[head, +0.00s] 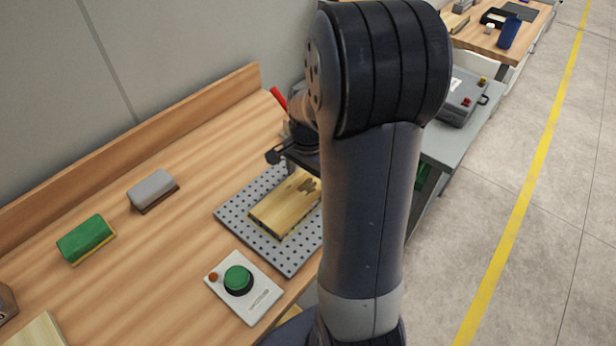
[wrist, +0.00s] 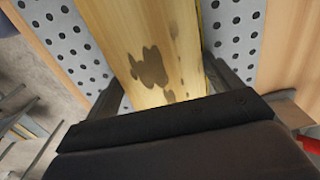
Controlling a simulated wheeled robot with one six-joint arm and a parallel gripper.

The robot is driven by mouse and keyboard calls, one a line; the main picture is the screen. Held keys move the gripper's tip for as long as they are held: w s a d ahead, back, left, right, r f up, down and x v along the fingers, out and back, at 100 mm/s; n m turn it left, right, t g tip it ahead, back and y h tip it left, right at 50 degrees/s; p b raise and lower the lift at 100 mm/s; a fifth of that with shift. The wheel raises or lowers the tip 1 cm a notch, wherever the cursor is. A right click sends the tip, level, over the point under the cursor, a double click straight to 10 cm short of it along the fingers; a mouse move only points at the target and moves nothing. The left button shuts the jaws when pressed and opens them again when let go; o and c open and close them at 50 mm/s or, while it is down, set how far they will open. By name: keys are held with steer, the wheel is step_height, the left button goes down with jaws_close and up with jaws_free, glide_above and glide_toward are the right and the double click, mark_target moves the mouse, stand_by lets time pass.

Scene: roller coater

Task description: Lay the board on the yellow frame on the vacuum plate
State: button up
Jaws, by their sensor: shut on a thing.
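The board (head: 283,206) is pale wood with dark blotches. It lies flat over the grey perforated vacuum plate (head: 232,213), roughly in line with it. In the wrist view the board (wrist: 150,38) runs up between the two fingers of my gripper (wrist: 166,88), with the plate (wrist: 235,30) on both sides. My gripper (head: 298,163) is shut on the board at its far end. A thin yellow strip, likely the yellow frame (wrist: 200,25), shows along the board's right edge; the rest of it is hidden. I cannot tell whether the board touches it.
A control box with a green button (head: 238,279) sits in front of the plate. A green-and-yellow block (head: 86,239) and a grey-topped block (head: 152,187) lie to the left on the wooden bench (head: 150,260). My arm covers the plate's right side.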

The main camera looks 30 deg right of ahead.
mark_target(308, 183)
steer(key=o, duration=0.9)
steer(key=shift+o, duration=0.2)
steer(key=shift+r, duration=3.85)
